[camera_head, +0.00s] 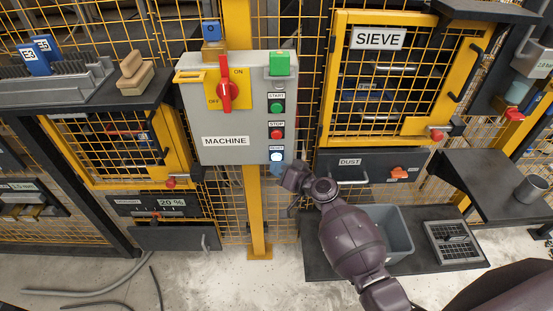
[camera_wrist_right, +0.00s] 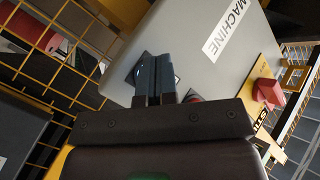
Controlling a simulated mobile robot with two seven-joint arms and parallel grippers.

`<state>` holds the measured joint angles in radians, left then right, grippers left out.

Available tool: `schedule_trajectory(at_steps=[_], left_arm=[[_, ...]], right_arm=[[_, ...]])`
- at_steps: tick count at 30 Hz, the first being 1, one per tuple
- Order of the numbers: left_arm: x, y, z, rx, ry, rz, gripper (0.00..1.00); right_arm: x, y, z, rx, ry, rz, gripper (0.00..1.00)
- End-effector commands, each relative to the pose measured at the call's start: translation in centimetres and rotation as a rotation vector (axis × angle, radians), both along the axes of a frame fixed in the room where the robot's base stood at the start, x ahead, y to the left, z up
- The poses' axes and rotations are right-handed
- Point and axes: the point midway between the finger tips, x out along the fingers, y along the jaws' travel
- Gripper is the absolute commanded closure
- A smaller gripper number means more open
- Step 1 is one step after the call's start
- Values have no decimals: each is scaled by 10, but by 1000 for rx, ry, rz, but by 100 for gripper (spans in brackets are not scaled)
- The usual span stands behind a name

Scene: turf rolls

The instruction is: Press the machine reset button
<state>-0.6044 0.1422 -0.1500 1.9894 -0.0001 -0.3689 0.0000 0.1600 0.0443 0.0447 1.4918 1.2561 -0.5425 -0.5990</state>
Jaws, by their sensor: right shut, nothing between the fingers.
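The grey machine control box (camera_head: 217,119) hangs on the yellow post, with a white MACHINE label. The round reset button (camera_head: 277,156), pale with a blue edge, is at the bottom of its button column, below the red stop button (camera_head: 277,134) and green start button (camera_head: 277,108). My right gripper (camera_head: 278,169) is shut and empty, its fingertips just below the reset button. In the right wrist view the shut fingers (camera_wrist_right: 155,75) point at the box face and mostly cover the button; I cannot tell whether they touch it. My left gripper is not in view.
A red rotary switch (camera_head: 226,90) on a yellow plate is on the box's left side. The yellow SIEVE door (camera_head: 328,85) and DUST drawer (camera_head: 350,170) are at the right. A grey bin (camera_head: 402,233) stands behind my right arm. Mesh fencing surrounds the box.

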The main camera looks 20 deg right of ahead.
Motion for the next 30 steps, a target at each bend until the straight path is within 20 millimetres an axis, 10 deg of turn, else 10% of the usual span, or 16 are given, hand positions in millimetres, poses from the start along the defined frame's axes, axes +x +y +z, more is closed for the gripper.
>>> schedule_trajectory(at_steps=[30], left_arm=[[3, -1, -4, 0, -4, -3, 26]], right_arm=[[7, -2, 0, -1, 0, -1, 100]])
